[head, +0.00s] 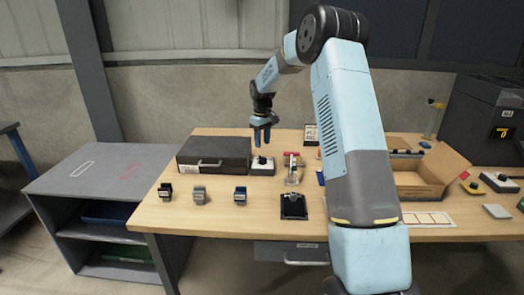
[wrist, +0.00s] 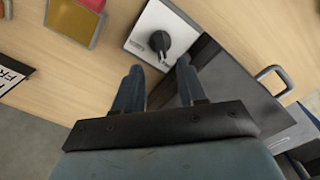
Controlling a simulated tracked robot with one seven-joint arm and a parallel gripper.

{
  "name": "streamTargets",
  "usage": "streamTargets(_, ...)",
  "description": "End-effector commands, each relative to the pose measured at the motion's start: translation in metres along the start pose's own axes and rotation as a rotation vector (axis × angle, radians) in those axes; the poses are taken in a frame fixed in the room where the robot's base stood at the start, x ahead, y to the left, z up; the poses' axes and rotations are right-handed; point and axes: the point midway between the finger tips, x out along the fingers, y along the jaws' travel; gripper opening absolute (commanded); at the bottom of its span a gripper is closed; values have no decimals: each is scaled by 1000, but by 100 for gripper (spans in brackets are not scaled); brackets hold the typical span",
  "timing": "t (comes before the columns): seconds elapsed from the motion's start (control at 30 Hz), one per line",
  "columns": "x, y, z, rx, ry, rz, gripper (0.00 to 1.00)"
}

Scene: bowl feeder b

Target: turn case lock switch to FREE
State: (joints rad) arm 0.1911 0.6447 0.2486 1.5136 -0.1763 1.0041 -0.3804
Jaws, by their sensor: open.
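The case lock switch is a black rotary knob (wrist: 160,42) on a white box (wrist: 148,22); in the head view the white box (head: 262,170) stands right beside the dark case (head: 213,152). The case also shows in the wrist view (wrist: 240,85) and is closed, with a handle on its front. My gripper (head: 262,145) points down above the switch, with blue fingers apart and nothing between them. In the wrist view the fingertips (wrist: 158,70) lie on either side of the knob's near end, apart from it as far as I can tell. The knob's position markings are not readable.
A red-and-silver clamp-like device (head: 293,170) stands right of the switch. Several small dark blocks line the table's front left, and a black stand (head: 293,206) is at front centre. A card with partly visible lettering (wrist: 10,75) is at the left in the wrist view. An open cardboard box (head: 420,192) is at right.

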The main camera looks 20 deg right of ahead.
Motion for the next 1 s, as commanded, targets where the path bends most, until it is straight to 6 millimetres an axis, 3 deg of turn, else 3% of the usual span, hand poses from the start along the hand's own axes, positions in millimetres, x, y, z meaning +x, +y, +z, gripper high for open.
streamTargets(0.2,-42,1,-2,0,2,2,40)
streamTargets(0.4,-63,1,-2,0,0,1,40)
streamTargets(0.87,-70,1,-2,0,-1,0,40)
streamTargets(1.0,-81,-4,4,5,7,10,40)
